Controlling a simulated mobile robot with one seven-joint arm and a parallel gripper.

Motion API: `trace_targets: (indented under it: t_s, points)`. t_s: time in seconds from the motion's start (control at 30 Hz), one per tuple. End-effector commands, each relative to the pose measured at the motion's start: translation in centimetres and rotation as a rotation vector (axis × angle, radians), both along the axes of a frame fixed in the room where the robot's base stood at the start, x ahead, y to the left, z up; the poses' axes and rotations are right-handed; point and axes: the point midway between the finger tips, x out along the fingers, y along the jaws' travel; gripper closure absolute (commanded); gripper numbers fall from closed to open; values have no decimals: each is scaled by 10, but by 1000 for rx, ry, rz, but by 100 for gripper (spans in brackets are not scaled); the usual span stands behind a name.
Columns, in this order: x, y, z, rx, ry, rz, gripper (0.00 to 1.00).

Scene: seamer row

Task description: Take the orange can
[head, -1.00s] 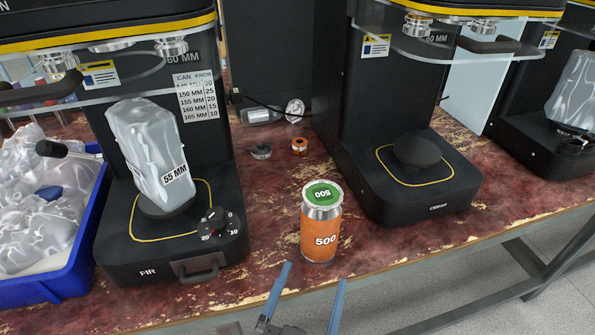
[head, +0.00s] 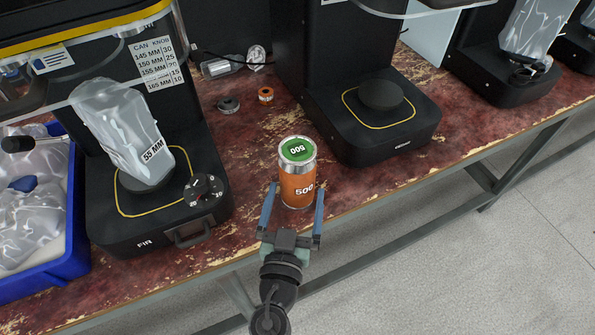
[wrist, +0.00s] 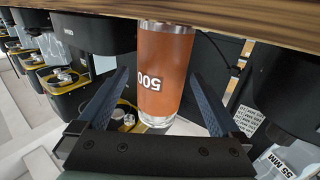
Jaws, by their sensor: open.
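The orange can (head: 297,190) stands upright on the worn red bench near its front edge. It has a silver rim and a green top marked 500. My gripper (head: 293,202) is open, with its two blue fingers on either side of the can's lower part. In the wrist view the can (wrist: 164,75) is between the spread fingers of my gripper (wrist: 165,95), with a gap visible on each side. The fingers do not appear to press on it.
The FIR seamer (head: 120,228) with a wrapped item stands at left, and the CEDAR seamer (head: 400,140) at right behind. A blue bin (head: 75,250) is at far left.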

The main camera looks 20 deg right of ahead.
Motion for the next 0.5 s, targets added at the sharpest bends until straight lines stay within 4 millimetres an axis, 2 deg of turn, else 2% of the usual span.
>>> trace_targets:
  t_s: [0.3, 0.5]
  points:
    - [37, -20, 2, -1, -2, -2, 0]
    - [43, -24, 0, 0, 0, 0, 0]
